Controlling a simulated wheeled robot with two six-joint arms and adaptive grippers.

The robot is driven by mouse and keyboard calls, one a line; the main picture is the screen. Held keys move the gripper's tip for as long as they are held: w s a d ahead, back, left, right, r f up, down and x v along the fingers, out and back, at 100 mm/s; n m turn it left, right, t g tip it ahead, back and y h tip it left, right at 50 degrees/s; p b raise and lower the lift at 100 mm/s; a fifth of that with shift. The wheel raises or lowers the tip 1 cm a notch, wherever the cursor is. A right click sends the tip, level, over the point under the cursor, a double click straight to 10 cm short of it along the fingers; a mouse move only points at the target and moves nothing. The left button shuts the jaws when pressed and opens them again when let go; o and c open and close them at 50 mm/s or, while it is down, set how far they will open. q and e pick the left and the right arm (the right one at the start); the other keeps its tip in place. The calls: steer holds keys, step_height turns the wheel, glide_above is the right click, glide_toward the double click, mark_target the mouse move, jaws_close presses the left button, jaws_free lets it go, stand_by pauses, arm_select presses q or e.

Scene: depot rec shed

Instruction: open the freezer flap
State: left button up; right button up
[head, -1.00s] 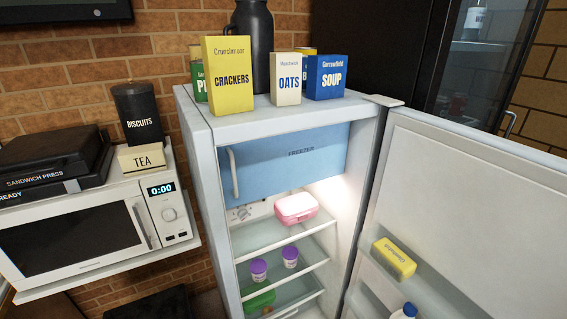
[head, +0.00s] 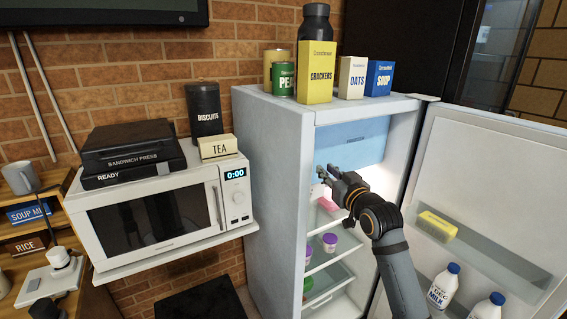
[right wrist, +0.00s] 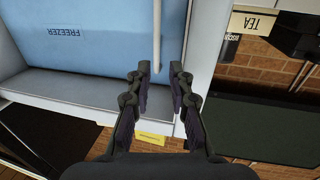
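The blue freezer flap (head: 368,142) sits shut at the top inside the open fridge. It also shows upside down in the right wrist view (right wrist: 85,40), with its pale upright handle (right wrist: 157,28) near one edge. My right gripper (head: 326,173) is in front of the flap's lower left part in the head view. In the right wrist view the gripper (right wrist: 160,70) is open and empty, its two fingers apart to either side of the handle's line. I cannot tell how far the fingertips are from the handle. My left gripper is out of view.
The fridge door (head: 500,190) stands wide open at right, with bottles and a yellow pack in its racks. Boxes, including crackers (head: 317,75), stand on the fridge top. A microwave (head: 160,212) is at left. My arm crosses the fridge opening.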

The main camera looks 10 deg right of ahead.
arm_select(q)
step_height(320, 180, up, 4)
steer(key=p, duration=0.3)
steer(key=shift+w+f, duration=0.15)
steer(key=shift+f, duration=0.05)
arm_select(e)
steer(key=w+a, duration=0.1)
steer(key=w, duration=0.9)
steer(key=shift+w+r, duration=0.25)
steer(key=shift+r, duration=0.05)
steer(key=shift+c, duration=0.2)
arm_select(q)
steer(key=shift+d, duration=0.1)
arm_select(e)
jaws_close()
